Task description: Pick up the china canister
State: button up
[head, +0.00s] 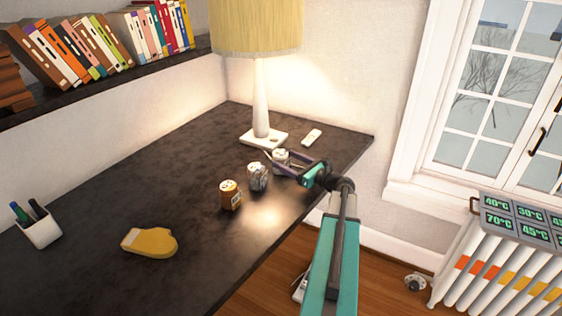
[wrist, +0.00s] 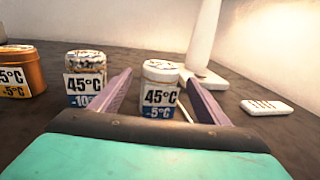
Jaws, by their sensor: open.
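The canister that looks like china is white, with a pale lid and a label reading 45°C and -5°C. It stands upright on the dark desk in the wrist view (wrist: 160,92) and, partly hidden by my gripper, in the head view (head: 280,156). My gripper (wrist: 160,78) is open, with one purple finger at each side of this canister. A gap shows on both sides, wider on the right, and neither finger visibly touches it. In the head view my gripper (head: 279,160) reaches in from the right.
A mottled canister (head: 257,177) stands close to the left finger, with a copper canister (head: 230,195) farther left. Behind are a white lamp base (head: 264,139) and a white remote-like object (head: 311,137). A yellow mitt-shaped item (head: 150,242) and pen cup (head: 41,230) lie farther left.

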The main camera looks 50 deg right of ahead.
aim_at(279, 157)
jog(key=shift+w+a+p, duration=0.1)
jog(key=shift+w+p, duration=0.3)
jog(key=shift+w, duration=1.7)
jog(key=shift+f, duration=0.1)
jog(key=c, duration=1.3)
